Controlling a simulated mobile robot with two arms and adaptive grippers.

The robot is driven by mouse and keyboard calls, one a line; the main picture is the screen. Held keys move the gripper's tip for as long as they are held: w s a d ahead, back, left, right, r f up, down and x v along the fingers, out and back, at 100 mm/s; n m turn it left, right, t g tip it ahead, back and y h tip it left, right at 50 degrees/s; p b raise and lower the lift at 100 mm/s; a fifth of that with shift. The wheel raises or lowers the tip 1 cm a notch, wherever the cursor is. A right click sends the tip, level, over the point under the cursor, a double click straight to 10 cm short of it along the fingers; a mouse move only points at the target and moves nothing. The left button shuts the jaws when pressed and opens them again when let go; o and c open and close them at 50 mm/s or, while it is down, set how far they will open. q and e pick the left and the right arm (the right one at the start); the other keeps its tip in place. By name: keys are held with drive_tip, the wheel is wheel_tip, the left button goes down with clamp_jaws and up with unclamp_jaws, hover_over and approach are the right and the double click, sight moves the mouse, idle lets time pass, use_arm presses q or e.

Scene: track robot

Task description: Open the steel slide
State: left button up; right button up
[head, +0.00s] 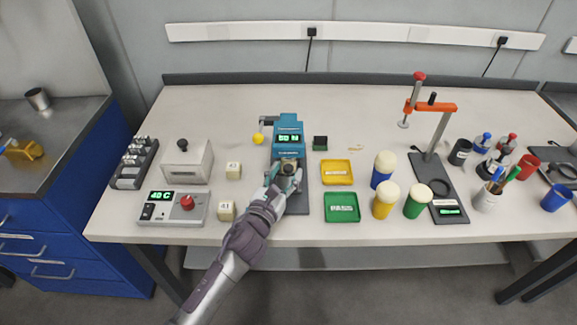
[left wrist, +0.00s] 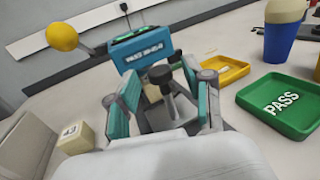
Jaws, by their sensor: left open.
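The blue tester (head: 289,128) with a lit green display stands on a dark base near the middle of the table. Its blue head also shows in the left wrist view (left wrist: 146,50). My left gripper (head: 286,174) is at the front of this tester, over its base. In the left wrist view its open fingers (left wrist: 163,88) stand on either side of a dark grey knob (left wrist: 162,77) on a pale metal part. I cannot tell whether they touch it. Which part is the steel slide is not clear; the gripper and arm hide much of the base. My right gripper is not in view.
A yellow tray (head: 337,172) and a green PASS tray (head: 342,207) lie right of the tester. A yellow ball on a lever (head: 258,138) sticks out left. Numbered cubes (head: 227,210) and a grey box with a black knob (head: 186,163) stand further left.

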sight(288, 166)
use_arm(q)
drive_tip(key=shift+x, duration=1.2)
clamp_jaws()
